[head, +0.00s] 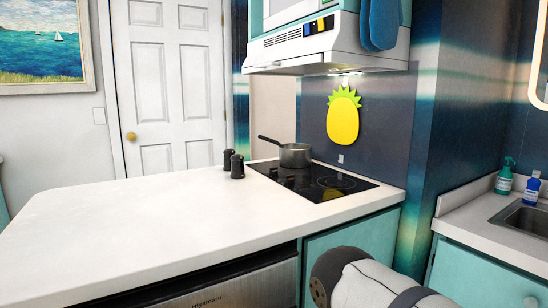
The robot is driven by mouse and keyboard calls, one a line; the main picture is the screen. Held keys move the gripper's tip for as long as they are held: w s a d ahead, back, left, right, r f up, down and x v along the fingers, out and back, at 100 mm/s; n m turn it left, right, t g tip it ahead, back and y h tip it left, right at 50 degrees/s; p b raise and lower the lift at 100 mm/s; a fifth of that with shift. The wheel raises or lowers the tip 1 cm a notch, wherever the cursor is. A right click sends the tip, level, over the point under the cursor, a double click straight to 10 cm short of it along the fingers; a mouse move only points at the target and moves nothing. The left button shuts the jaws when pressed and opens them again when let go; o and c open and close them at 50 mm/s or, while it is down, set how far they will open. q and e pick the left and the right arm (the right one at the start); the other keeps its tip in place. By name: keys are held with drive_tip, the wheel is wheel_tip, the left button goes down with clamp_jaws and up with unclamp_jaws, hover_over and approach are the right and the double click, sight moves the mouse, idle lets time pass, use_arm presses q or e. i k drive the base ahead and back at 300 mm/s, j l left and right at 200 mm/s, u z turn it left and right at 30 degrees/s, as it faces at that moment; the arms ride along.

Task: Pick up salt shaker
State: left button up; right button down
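Two small dark shakers stand upright on the white counter (120,225), just left of the black cooktop (318,186). One shaker (228,160) is a little farther back and left. The other shaker (237,167) is nearer and to the right, close to the cooktop's left edge. They look alike at this size, and I cannot tell which one holds salt. Neither of my grippers is in view. Only part of one of my arms shows at the bottom, right of the middle, in front of the teal cabinet.
A grey pot (295,155) sits on the cooktop, its handle pointing left towards the shakers. A range hood (330,45) hangs above. A sink (524,217) with a green bottle (504,179) and a blue bottle (532,190) is at right. The counter's left part is clear.

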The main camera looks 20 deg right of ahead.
sight(228, 153)
drive_tip(key=j+u, duration=0.15)
drive_tip(key=u, duration=1.8)
drive_tip(key=i+j+z, duration=0.1)
drive_tip(key=i, duration=0.4)
drive_tip(key=i+j+z, duration=0.1)
drive_tip(key=i, duration=0.4)
drive_tip(key=i+j+z, duration=0.1)
drive_tip(key=i+j, duration=0.15)
drive_tip(key=i, duration=0.25)
drive_tip(key=i+j, duration=0.25)
drive_tip(key=i, duration=0.25)
drive_tip(key=i+l+z, duration=0.4)
drive_tip(key=i+z, duration=0.35)
drive_tip(key=i, duration=0.15)
drive_tip(key=i+l+z, duration=0.1)
drive_tip(key=i+z, duration=0.3)
drive_tip(key=i+j+z, duration=0.15)
drive_tip(key=i+z, duration=0.25)
drive_tip(key=i, duration=0.2)
drive_tip(key=i+l+z, duration=0.15)
drive_tip(key=i+z, duration=0.15)
drive_tip(key=i, duration=0.45)
drive_tip(key=i+z, duration=0.3)
drive_tip(key=i, duration=0.5)
drive_tip(key=i+j+z, duration=0.25)
drive_tip(key=i, duration=0.5)
